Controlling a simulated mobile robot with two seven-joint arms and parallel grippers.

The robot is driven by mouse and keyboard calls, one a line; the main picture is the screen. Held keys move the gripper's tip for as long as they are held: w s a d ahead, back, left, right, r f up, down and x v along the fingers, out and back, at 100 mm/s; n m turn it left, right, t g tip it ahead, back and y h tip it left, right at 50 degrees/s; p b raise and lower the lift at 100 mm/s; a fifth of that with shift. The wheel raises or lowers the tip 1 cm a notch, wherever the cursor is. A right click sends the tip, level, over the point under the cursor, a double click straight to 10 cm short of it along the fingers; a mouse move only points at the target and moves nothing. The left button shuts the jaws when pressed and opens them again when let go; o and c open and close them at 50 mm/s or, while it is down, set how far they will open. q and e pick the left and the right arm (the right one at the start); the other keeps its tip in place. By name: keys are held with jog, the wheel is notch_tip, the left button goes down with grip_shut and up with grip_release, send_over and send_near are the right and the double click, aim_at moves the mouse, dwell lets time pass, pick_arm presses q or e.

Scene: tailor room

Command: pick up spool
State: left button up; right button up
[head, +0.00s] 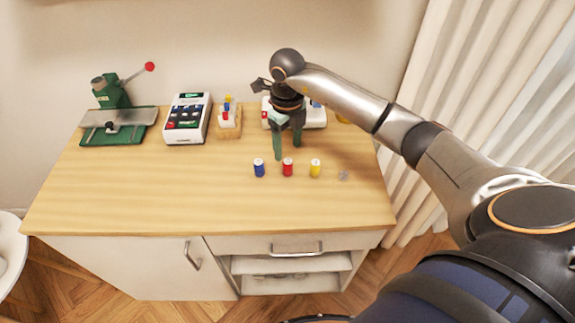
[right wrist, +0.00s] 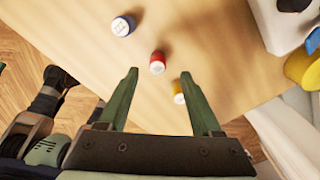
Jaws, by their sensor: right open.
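Three spools stand in a row near the middle of the wooden tabletop: a blue one (head: 259,168), a red one (head: 288,168) and a yellow one (head: 315,169). My right gripper (head: 288,152) is open, pointing down just behind and above the red spool, holding nothing. In the right wrist view, the red spool (right wrist: 157,64) shows just beyond the gap between the open fingertips (right wrist: 158,75). The blue spool (right wrist: 123,25) is farther up and left there. The yellow spool (right wrist: 180,92) is partly hidden by the right finger.
A green press (head: 112,110) with a red-knobbed lever, a white keypad device (head: 187,118) and a wooden holder (head: 229,127) stand along the back. A white device (head: 316,117) is behind my gripper. A small clear item (head: 343,175) lies right of the spools. The front tabletop is clear.

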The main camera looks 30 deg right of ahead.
aim_at(288, 164)
jog(key=shift+s+a+f+p, duration=0.1)
jog(key=shift+f+p, duration=0.15)
jog(key=shift+f, duration=1.45)
jog(key=shift+s+f+p, duration=0.1)
jog(key=shift+f+p, duration=0.1)
jog(key=shift+f, duration=1.5)
grip_shut()
